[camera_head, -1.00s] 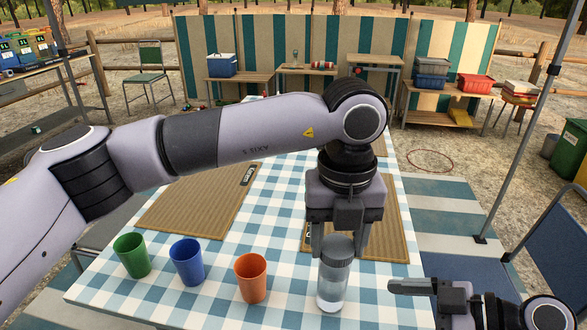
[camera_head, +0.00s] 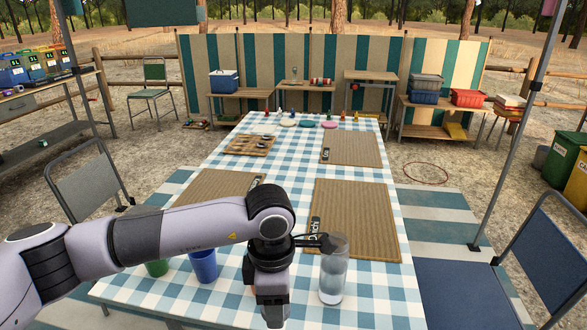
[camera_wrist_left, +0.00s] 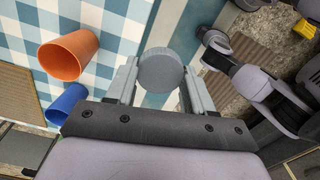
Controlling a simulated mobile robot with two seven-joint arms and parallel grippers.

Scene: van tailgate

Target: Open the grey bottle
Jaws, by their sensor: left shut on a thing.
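The bottle (camera_head: 333,272) stands upright on the checked table near its front edge. It is clear, and its top shows no grey lid. My left gripper (camera_head: 270,312) is left of the bottle, apart from it and pointing down. In the left wrist view the round grey lid (camera_wrist_left: 161,70) sits between the two fingers, which are shut on it. The bottle is not seen in that view. My right gripper is in neither view now; only links of an arm of mine show at the right of the left wrist view.
A blue cup (camera_head: 203,265) and a partly covered green cup (camera_head: 157,266) stand left of the gripper. An orange cup (camera_wrist_left: 70,56) shows in the left wrist view. A brown mat (camera_head: 356,215) lies behind the bottle. The table right of the bottle is clear.

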